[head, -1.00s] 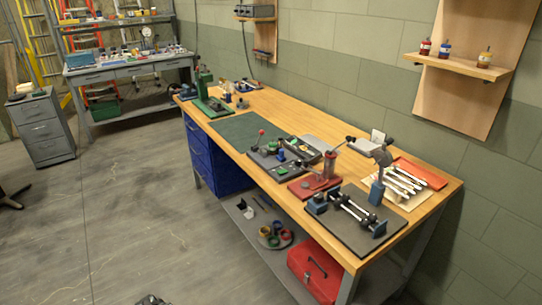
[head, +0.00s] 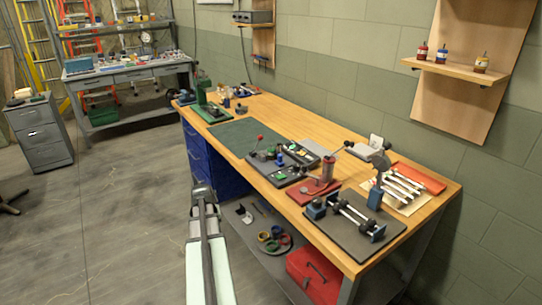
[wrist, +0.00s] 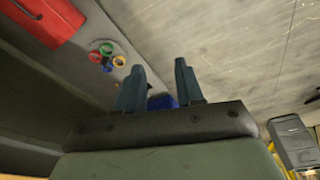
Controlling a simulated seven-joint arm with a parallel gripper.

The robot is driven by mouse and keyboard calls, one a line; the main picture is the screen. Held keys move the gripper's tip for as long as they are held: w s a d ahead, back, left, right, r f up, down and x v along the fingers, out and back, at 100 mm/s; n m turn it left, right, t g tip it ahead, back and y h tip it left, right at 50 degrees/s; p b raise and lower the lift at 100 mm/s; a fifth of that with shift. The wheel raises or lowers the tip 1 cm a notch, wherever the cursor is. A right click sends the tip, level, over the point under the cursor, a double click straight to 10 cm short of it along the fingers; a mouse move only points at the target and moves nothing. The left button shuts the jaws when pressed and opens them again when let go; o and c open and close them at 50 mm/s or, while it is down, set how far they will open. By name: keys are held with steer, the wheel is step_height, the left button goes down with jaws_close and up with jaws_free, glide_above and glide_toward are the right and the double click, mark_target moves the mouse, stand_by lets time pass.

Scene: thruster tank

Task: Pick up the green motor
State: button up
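Small green pieces (head: 297,152) lie on and around a dark tray (head: 262,164) on the middle of the wooden workbench. They are too small to tell whether one is the green motor.
The workbench (head: 245,100) also holds a red hand press (head: 325,175), a dark fixture (head: 350,222) and a green mat (head: 238,136). Below are coloured rings (head: 272,240) and a red toolbox (head: 313,274). A wall shelf (head: 455,66) holds several small coloured motor-like items.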

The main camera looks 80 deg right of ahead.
steer(key=s+d+r+m+h, duration=0.2)
steer(key=s+d+r, duration=0.4)
steer(key=d+r, duration=0.3)
steer(key=m+g+h, duration=0.1)
steer(key=m+h, duration=0.1)
steer(key=m, duration=0.1)
glide_toward(270, 150)
steer(key=w+a+r, duration=0.2)
steer(key=a+r, duration=0.1)
steer(key=r, duration=0.3)
steer(key=d+r, duration=0.1)
steer(key=d, duration=0.1)
steer(key=d+f+m, duration=0.1)
steer(key=d+f, duration=0.1)
steer(key=f, duration=0.2)
steer(key=s+d+f, duration=0.1)
steer(key=d+f, duration=0.1)
steer(key=f, duration=0.2)
steer(key=s+d+f+m+g, duration=0.1)
steer(key=d+f, duration=0.1)
steer(key=f, duration=0.2)
steer(key=shift+d+f+m, duration=0.2)
steer(key=shift+d+m, duration=0.1)
jaws_close()
steer(key=shift+s, duration=0.1)
